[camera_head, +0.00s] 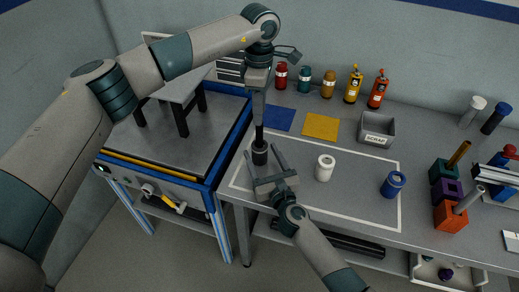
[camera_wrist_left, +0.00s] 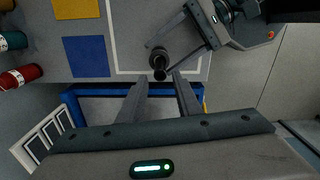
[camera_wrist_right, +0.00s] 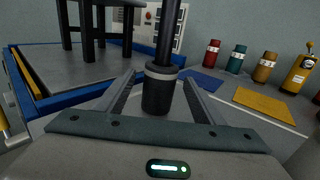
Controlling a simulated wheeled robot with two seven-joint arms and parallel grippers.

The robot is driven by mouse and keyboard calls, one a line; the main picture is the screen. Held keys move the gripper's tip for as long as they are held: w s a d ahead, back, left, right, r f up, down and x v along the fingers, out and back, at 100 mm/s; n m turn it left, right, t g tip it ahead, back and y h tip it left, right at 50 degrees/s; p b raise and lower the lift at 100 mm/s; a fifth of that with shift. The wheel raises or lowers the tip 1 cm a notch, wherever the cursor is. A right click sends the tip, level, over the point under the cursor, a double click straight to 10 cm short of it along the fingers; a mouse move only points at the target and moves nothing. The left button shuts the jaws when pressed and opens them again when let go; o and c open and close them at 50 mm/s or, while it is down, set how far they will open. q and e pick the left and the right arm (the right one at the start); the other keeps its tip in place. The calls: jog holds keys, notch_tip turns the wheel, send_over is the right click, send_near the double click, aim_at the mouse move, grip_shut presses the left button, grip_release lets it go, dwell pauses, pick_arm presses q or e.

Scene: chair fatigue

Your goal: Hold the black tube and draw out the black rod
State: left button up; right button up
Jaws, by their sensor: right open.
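The black tube (camera_head: 260,154) with a grey band stands upright on the table; it also shows in the right wrist view (camera_wrist_right: 158,97). The black rod (camera_wrist_right: 169,30) rises upright from the tube's mouth. My right gripper (camera_head: 261,149) is open, with its fingers either side of the tube and a gap showing on each side. My left gripper (camera_head: 259,122) points down from above, over the rod. In the left wrist view the rod's top (camera_wrist_left: 160,75) lies between the fingertips, with small gaps beside it, so the left gripper looks open.
A white cup-like part (camera_head: 325,168) and a blue one (camera_head: 393,184) stand right of the tube. A grey scrap bin (camera_head: 377,129), coloured mats and several bottles are behind. A blue-edged bench (camera_head: 212,166) with a black-legged stool adjoins at left.

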jog(key=shift+x, duration=1.35)
jog(key=c, duration=1.2)
pick_arm(q)
jog(key=shift+o, duration=1)
jog(key=shift+w+d+r+n, duration=0.1)
jog(key=shift+w+r+n, duration=0.25)
jog(key=shift+r+n, duration=0.35)
jog(key=shift+f, duration=3.4)
